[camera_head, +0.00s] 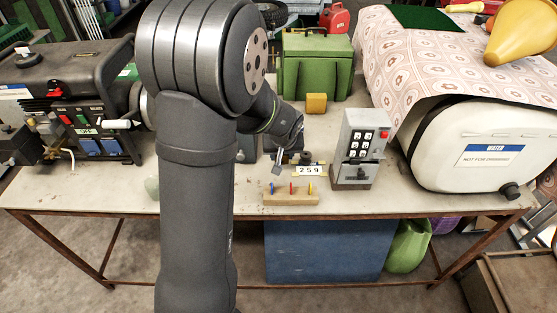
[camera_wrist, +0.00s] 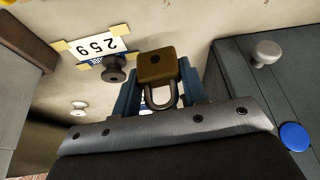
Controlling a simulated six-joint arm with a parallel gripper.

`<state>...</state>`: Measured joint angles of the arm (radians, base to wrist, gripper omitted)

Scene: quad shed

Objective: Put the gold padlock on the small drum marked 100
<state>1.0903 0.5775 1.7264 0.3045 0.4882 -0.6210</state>
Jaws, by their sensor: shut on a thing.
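A brown-gold padlock (camera_wrist: 157,66) with a dark grey shackle shows in the wrist view. My gripper (camera_wrist: 159,84) is shut on it, with a blue finger on each side. In the head view my gripper (camera_head: 282,155) is above the middle of the table, partly hidden by my arm. I cannot read the mark 100 anywhere, so I cannot tell which thing is the small drum. A small dark round piece (camera_wrist: 114,68) stands beside a 259 card (camera_wrist: 98,45) in the wrist view, left of the padlock and apart from it. The card also shows in the head view (camera_head: 309,170).
A wooden block with coloured pegs (camera_head: 291,198) lies at the table's front edge. A yellow block (camera_head: 316,103) and green case (camera_head: 314,65) are behind. A white water tank (camera_head: 470,145) fills the right.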

